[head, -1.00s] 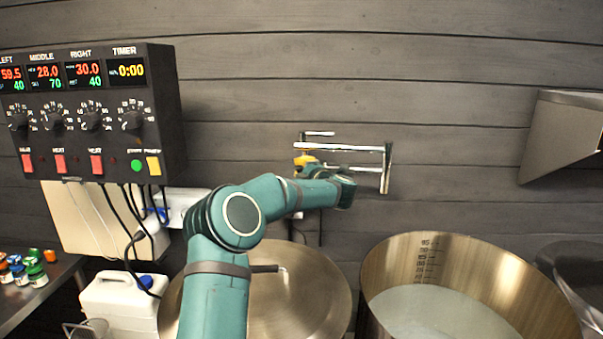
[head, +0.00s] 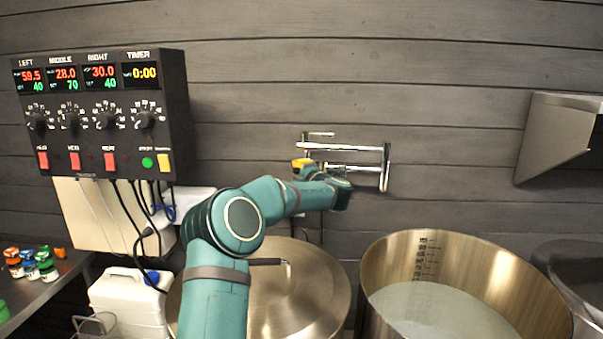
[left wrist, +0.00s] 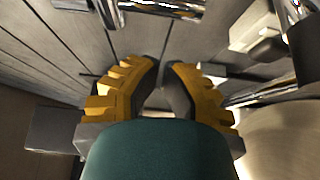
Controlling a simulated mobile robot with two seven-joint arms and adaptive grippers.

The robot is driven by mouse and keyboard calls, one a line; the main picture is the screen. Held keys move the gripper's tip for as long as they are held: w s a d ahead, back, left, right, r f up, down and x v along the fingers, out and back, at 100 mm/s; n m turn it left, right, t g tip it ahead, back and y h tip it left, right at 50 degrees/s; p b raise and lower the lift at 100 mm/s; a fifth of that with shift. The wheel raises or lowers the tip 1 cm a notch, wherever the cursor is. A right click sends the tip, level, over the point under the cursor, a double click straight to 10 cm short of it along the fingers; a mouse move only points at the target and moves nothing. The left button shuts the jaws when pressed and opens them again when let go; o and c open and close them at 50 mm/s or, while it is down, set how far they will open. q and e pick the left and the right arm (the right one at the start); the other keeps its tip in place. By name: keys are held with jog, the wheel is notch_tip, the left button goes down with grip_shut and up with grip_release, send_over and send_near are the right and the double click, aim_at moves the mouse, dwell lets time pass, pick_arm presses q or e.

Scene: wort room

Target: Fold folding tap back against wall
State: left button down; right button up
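The folding tap (head: 345,148) is a chrome, jointed pipe mounted on the grey plank wall, above the lidded kettle. Its horizontal tubes run to the right and meet an upright piece (head: 385,167). My left gripper (head: 304,164) is at the tap's left end, just below the upper tube, and the wrist partly covers the lower tube. In the left wrist view my yellow-ridged fingers (left wrist: 164,68) are drawn close together, with nothing seen held between them. A chrome tube (left wrist: 160,8) crosses the top of that view, apart from the fingertips. My right gripper is out of view.
A control box (head: 100,115) hangs at left with cables below. A lidded kettle (head: 320,285) stands under my arm, an open kettle (head: 465,262) to its right. A metal hood (head: 555,135) juts out at right. A white canister (head: 125,295) and small bottles (head: 40,265) are lower left.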

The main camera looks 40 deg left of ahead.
pick_arm(q)
jog(key=b+v, duration=0.1)
jog(key=v, duration=0.9)
jog(key=shift+s+b, duration=0.3)
jog(key=shift+a+f, duration=0.1)
